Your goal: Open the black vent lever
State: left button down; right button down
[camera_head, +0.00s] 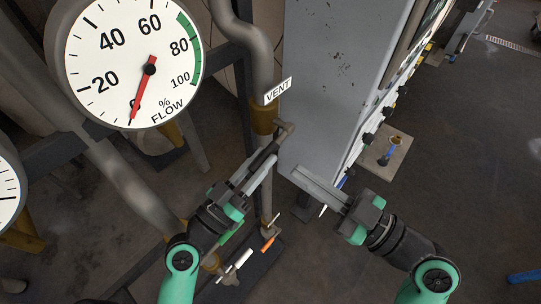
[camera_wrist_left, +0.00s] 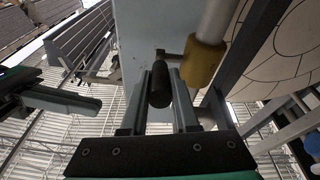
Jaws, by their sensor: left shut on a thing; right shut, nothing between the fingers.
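The black vent lever (camera_wrist_left: 160,84) sits on a grey stem out of a brass-coloured valve (camera_wrist_left: 202,62) on the vertical vent pipe. In the head view, the valve (camera_head: 263,119) is just below the white VENT label (camera_head: 278,91). My left gripper (camera_head: 267,154) is shut on the lever's black handle, with a finger on each side of it in the left wrist view. The gripper hides most of the handle in the head view. My right gripper (camera_head: 294,174) is shut and empty, to the right of the lever and before the grey cabinet.
A round flow gauge (camera_head: 128,58) hangs at upper left, its red needle near 0. The grey cabinet (camera_head: 325,80) stands right of the pipe. Several thin pieces, white and orange (camera_head: 267,245), show low near the pipe.

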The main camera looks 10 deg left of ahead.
aim_at(271, 151)
pick_arm(q)
jog(key=shift+r, duration=0.1)
pick_arm(e)
jog(key=x, duration=1)
jog(key=shift+f, duration=0.1)
jog(key=shift+w+d+f, duration=0.1)
jog(key=shift+d+f, duration=0.15)
jog(key=shift+f, duration=0.4)
jog(key=shift+w+d+f, duration=0.1)
jog(key=shift+d+f, duration=0.15)
jog(key=shift+f, duration=0.4)
jog(key=shift+d+f, duration=0.25)
jog(key=shift+f, duration=0.4)
